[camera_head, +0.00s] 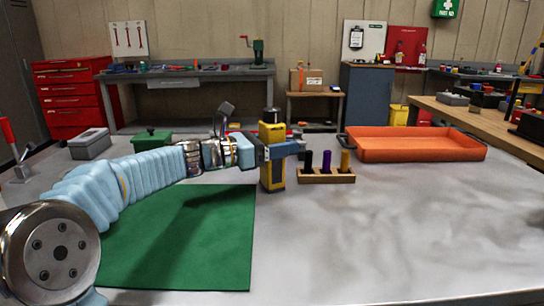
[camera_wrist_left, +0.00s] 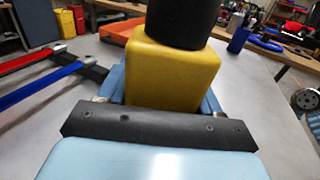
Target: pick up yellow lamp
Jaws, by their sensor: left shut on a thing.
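The yellow lamp (camera_head: 272,132) is a blocky yellow body with a black top, standing upright near the middle of the table in the head view. My left gripper (camera_head: 270,152) reaches it from the left and is shut around its body. In the left wrist view the lamp's yellow body (camera_wrist_left: 172,72) fills the middle, with blue fingers (camera_wrist_left: 165,95) on both sides and the black top above. I cannot tell whether its base touches the table. My right gripper is not in view.
A wooden holder (camera_head: 327,178) with black, purple and yellow pieces stands just right of the lamp. An orange tray (camera_head: 415,155) lies behind right. A green mat (camera_head: 185,240) lies in front left. A grey box (camera_head: 90,143) stands far left. The table's front right is clear.

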